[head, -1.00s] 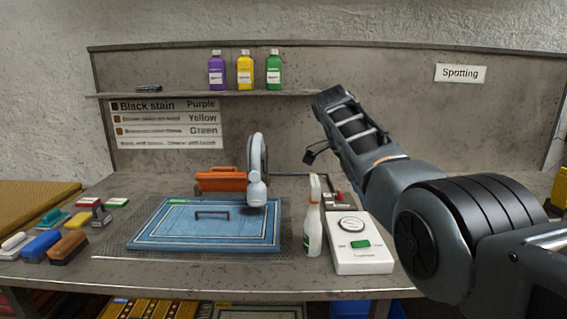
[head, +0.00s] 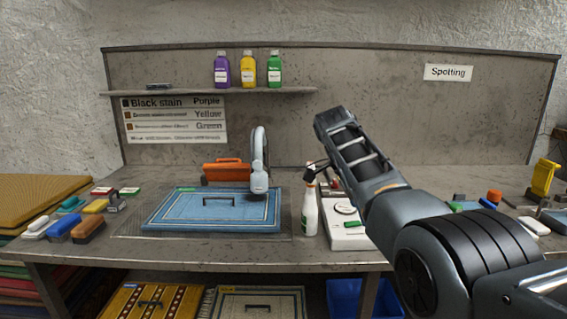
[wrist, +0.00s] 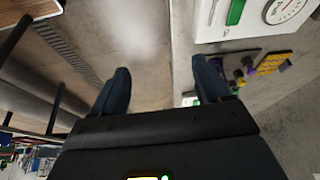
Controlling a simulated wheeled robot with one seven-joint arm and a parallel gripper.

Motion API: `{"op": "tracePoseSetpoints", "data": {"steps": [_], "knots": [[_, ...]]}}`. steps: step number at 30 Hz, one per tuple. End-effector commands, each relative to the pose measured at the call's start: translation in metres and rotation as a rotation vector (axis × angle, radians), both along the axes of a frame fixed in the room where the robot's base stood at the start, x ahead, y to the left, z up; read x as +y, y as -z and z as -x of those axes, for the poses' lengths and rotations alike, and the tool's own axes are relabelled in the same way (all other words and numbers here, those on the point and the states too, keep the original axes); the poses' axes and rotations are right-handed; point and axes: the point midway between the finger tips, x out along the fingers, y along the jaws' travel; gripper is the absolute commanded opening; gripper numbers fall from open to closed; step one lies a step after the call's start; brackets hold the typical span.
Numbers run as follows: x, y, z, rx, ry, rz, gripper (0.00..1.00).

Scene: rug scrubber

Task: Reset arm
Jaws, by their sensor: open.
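My gripper (wrist: 161,82) is open in the wrist view, its two dark fingers spread with nothing between them. In the head view my grey arm (head: 400,205) reaches in from the right and bends up at the elbow, its upper part tilted left above the bench. The gripper itself is hard to make out there; a small dark part shows near the top of the white spray bottle (head: 309,212), and I cannot tell whether they touch. The white box (head: 345,235) with a dial and green switch is partly hidden behind my arm; it also shows in the wrist view (wrist: 245,25).
A blue rug (head: 190,210) lies on the bench by an orange case (head: 226,171) and a grey curved device (head: 259,165). Brushes (head: 63,228) sit left. Purple (head: 221,70), yellow (head: 247,70) and green (head: 274,70) bottles stand on the shelf. Small tools sit right.

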Motion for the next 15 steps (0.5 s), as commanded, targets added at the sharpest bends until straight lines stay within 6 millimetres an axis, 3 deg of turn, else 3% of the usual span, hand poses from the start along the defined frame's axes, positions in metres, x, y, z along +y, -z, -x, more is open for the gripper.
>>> {"op": "tracePoseSetpoints", "data": {"steps": [8, 11, 15], "knots": [[-0.003, 0.071, 0.006, -0.021, -0.106, -0.017, 0.77], [-0.004, 0.105, 0.011, -0.036, -0.163, -0.025, 0.77], [-0.006, 0.167, 0.026, -0.065, -0.267, -0.037, 0.77]]}}
